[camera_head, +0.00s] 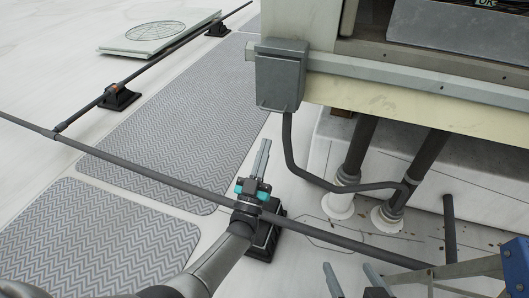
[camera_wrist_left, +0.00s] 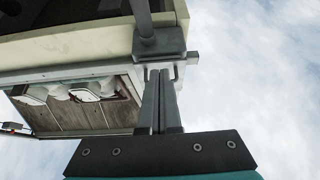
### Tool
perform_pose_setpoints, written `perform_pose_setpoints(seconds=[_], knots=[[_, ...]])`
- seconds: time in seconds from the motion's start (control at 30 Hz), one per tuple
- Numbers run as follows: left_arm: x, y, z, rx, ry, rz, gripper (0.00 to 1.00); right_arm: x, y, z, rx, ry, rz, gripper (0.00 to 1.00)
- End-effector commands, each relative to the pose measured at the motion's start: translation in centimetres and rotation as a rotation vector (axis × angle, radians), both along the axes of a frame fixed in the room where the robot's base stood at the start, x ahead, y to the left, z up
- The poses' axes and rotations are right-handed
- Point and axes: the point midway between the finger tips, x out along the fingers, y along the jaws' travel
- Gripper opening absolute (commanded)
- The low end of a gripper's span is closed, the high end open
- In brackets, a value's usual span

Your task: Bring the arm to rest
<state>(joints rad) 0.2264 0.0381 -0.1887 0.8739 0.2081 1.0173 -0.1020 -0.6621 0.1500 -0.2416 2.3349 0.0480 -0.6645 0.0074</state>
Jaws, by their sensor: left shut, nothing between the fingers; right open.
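My left arm (camera_head: 222,262) comes in from the bottom and reaches up to the middle of the head view. Its left gripper (camera_head: 264,145) is shut and empty, with its fingers pointing up toward the grey junction box (camera_head: 280,75). The left wrist view shows the same fingers (camera_wrist_left: 161,75) pressed together. There they overlap the picture of a grey box (camera_wrist_left: 158,46); I cannot tell the gap between them. My right gripper (camera_head: 350,266) shows only its two separated fingertips at the bottom edge; it is open and empty.
A dark pipe (camera_head: 150,174) on black supports (camera_head: 119,97) runs across the roof, close to my left arm. The cooler housing (camera_head: 405,97) stands at the upper right, with thick pipes (camera_head: 359,150) below. Grey walkway mats (camera_head: 185,115) lie flat.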

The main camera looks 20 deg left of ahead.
Motion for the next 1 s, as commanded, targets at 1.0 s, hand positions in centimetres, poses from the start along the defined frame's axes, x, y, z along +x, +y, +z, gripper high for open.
perform_pose_setpoints(seconds=[1.0], knots=[[-11.2,-6.3,-6.0,0.062,0.680,-0.225,0.00,0.1,0.2,0.1,0.010,-0.019,0.001,0.87]])
